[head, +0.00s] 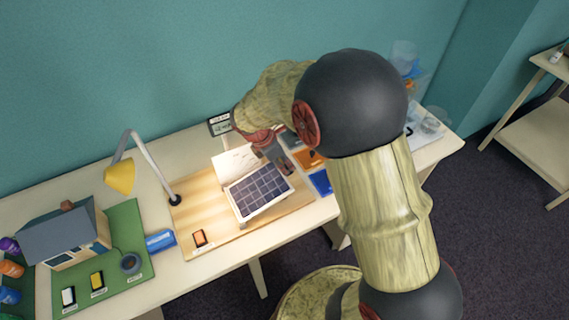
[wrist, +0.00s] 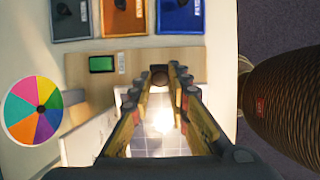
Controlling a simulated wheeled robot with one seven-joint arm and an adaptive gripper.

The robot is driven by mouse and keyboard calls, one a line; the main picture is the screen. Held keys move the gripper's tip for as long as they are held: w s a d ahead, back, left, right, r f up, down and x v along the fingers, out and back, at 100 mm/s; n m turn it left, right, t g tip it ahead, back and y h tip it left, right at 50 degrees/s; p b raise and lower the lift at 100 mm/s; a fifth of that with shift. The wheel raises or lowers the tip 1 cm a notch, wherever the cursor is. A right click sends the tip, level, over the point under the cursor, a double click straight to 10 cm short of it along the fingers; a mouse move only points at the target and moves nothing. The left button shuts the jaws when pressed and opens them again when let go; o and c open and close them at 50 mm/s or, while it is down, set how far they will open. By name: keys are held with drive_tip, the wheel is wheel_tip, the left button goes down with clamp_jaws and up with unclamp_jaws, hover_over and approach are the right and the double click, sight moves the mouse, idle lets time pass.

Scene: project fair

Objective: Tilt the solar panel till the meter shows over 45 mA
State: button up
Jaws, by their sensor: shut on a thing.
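The solar panel (head: 259,192), dark cells in a white frame, sits tilted on the wooden board (head: 190,218). In the wrist view the panel (wrist: 165,140) lies below my fingers with a bright glare on it. My gripper (head: 284,168) is at the panel's upper right edge. In the wrist view my gripper (wrist: 159,82) has its fingers around a small dark round part at their tips, which seems to belong to the panel. A small meter (head: 220,125) stands behind the board; its digits are too small to read.
A yellow desk lamp (head: 120,177) stands left of the panel. A model house (head: 65,235) on a green base is further left. Orange (head: 306,158) and blue (head: 320,181) trays lie to the right. A coloured wheel (wrist: 33,110) shows in the wrist view.

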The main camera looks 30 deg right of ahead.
clamp_jaws()
drive_tip(key=shift+a+r, duration=0.1)
drive_tip(key=shift+a+r+h+p, duration=0.5)
drive_tip(key=shift+a+r+h, duration=0.25)
drive_tip(key=shift+r, duration=0.2)
drive_tip(key=shift+a+r+h+p, duration=0.45)
drive_tip(key=shift+a+r+h, duration=0.25)
drive_tip(key=shift+r, duration=0.25)
drive_tip(key=o, duration=0.7)
unclamp_jaws()
drive_tip(key=v, duration=1.2)
